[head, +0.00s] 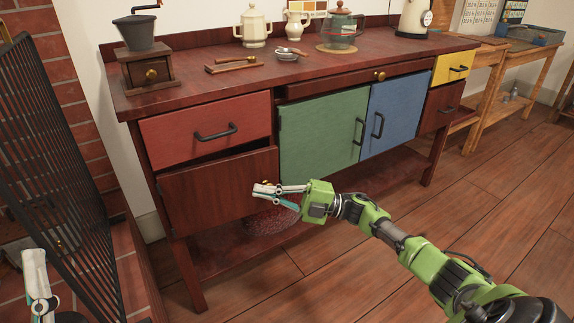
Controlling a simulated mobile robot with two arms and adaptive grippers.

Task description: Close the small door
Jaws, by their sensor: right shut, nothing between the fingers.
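The small door (207,196) is a dark reddish-brown wooden panel at the lower left of the sideboard, under the red drawer. A dark gap shows along its top edge, so it looks slightly ajar. A small brass knob shows near its right side, partly hidden by my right gripper. My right gripper (262,190) is shut and empty, with its fingertips in front of the door's right part by the knob; I cannot tell whether they touch. My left gripper (40,288) is only partly in view at the bottom left corner, far from the door.
A green door (319,137) and a blue door (392,115) are beside it. The red drawer (205,128) looks slightly out. A black mesh screen (60,160) stands at the left. A lower shelf (215,258) runs underneath; floor in front is open.

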